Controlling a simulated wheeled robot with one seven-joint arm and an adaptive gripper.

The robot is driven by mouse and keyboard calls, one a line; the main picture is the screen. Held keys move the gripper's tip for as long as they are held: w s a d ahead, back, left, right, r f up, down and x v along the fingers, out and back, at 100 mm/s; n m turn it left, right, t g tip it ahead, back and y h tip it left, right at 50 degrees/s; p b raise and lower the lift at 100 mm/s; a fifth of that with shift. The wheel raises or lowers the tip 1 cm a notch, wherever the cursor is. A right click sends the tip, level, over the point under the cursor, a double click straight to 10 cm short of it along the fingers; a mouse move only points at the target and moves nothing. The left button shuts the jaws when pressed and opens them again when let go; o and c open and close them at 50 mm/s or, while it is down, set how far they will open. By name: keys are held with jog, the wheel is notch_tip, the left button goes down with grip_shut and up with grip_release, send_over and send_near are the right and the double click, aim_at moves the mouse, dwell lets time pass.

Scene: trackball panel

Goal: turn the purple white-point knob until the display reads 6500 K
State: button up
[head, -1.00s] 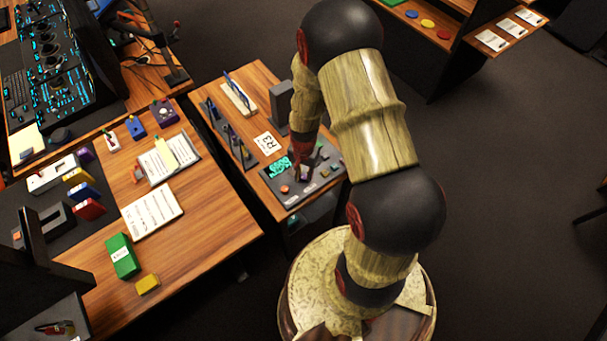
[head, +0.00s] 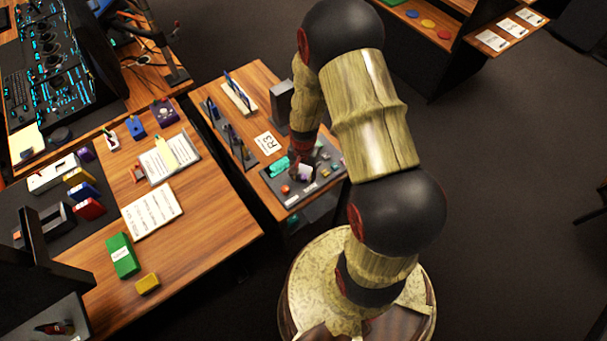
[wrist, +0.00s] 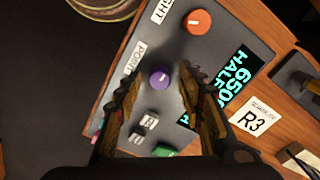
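The purple knob (wrist: 160,77) stands on the dark panel in the wrist view. Its white point cannot be made out clearly. My gripper (wrist: 161,84) is open, with one finger on each side of the knob and a visible gap to each. The display (wrist: 232,85) shows cyan text that looks like 6500, with HALF below; its end and lower part are hidden by a finger. In the head view the display (head: 279,168) is a small cyan patch, too small to read.
An orange knob (wrist: 198,22) sits above the purple one in the wrist view. Grey buttons (wrist: 145,125) and a green part (wrist: 166,151) lie near my fingers. An R3 card (head: 267,143) lies on the wooden table behind the panel. A dark upright block (head: 281,105) stands nearby.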

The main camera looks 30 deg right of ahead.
notch_tip(320, 180, up, 12)
jog(key=shift+f, duration=0.15)
dwell(0.7)
notch_tip(320, 180, up, 28)
jog(key=n+t+b, duration=0.3)
jog(key=n+t, duration=0.2)
jog(key=n, duration=0.6)
send_over(304, 177)
jog(key=s+a, duration=1.1)
jog(key=s, duration=0.1)
jog(key=shift+s+a+r+t, duration=0.15)
jog(key=shift+a+r+t, duration=0.15)
jog(key=shift+a+r, duration=0.1)
